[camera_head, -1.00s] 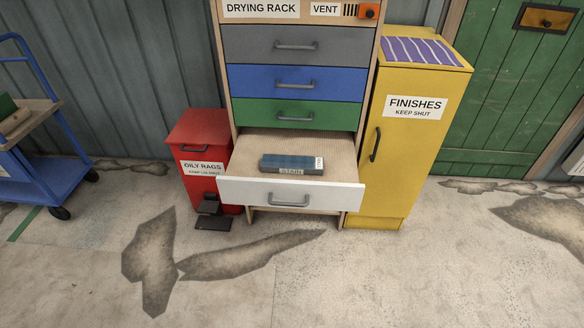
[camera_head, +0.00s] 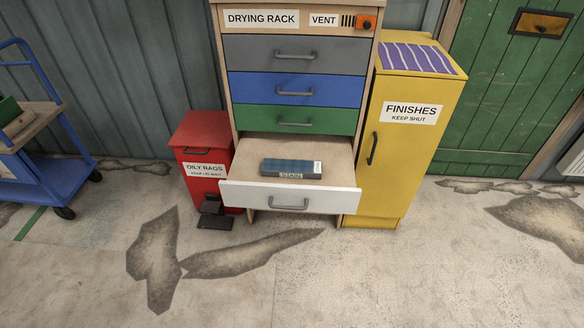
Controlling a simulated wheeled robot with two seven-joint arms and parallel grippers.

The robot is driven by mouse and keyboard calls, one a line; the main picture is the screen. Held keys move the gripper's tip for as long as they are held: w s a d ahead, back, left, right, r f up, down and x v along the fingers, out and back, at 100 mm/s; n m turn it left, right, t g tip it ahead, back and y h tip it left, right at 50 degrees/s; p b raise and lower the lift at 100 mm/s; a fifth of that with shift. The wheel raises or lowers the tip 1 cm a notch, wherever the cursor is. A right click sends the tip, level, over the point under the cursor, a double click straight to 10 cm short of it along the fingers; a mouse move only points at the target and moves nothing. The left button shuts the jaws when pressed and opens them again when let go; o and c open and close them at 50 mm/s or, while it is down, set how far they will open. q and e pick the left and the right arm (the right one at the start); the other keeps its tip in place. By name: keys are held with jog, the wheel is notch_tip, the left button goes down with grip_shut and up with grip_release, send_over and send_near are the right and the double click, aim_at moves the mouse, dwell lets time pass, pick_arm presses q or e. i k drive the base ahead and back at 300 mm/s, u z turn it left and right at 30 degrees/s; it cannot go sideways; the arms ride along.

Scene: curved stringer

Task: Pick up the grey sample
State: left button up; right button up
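One sample-like block (camera_head: 291,168) lies in the open white bottom drawer (camera_head: 330,198) of the drying rack. Neither of my grippers is in view.
A red oily-rags bin (camera_head: 200,150) with a pedal stands left of the rack. A yellow finishes cabinet (camera_head: 385,175) stands shut on its right. A blue trolley (camera_head: 60,180) is at the far left. The stained floor in front is clear.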

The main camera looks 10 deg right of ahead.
aim_at(269, 167)
jog(key=u, duration=0.05)
jog(key=k, duration=0.4)
jog(key=z, duration=0.4)
jog(key=i, duration=1.25)
jog(key=u, duration=0.4)
